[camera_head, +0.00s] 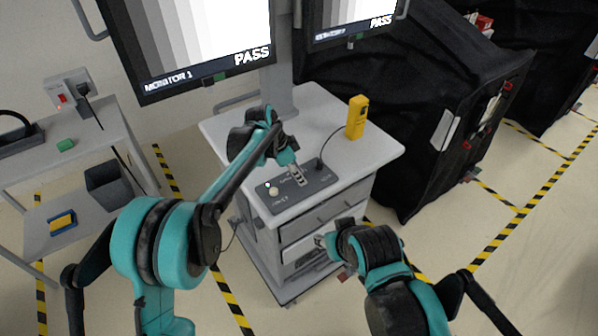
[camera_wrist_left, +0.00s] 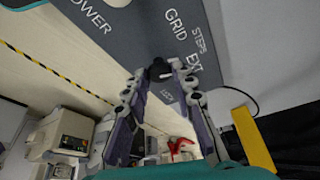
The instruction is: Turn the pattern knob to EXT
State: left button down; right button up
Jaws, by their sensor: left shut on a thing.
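The pattern knob (camera_wrist_left: 160,68) is a small dark knob on the grey control panel (camera_wrist_left: 110,22), seen in the wrist view. My left gripper (camera_wrist_left: 159,76) is shut on it, one finger on each side. The labels GRID, STEPS and EXT are printed to the right of the knob. I cannot tell exactly which label it points to. In the head view, the panel (camera_head: 318,188) lies on the cart top, and my left gripper (camera_head: 298,177) reaches down over it, hiding the knob. My right gripper (camera_head: 322,241) is in front of the cart drawers, its opening unclear.
A yellow handheld device (camera_head: 356,117) stands at the back of the cart top (camera_head: 228,128), with a cable to the panel. A round cream button (camera_head: 273,191) is on the panel's left. Two monitors (camera_head: 190,40) reading PASS hang above. A black-covered cart (camera_head: 410,100) stands close on the right.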

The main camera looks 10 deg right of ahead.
pick_arm(q)
jog(key=m+g+p, duration=0.1)
jog(key=m, duration=0.1)
jog(key=m+g+p, duration=0.1)
jog(key=m, duration=0.2)
jog(key=shift+w+m+y, duration=0.2)
jog(key=shift+m+y, duration=0.1)
dwell(0.5)
jog(key=c, duration=1.3)
grip_release()
jog(key=shift+o, duration=0.2)
jog(key=v, duration=1.2)
jog(key=shift+w, duration=0.1)
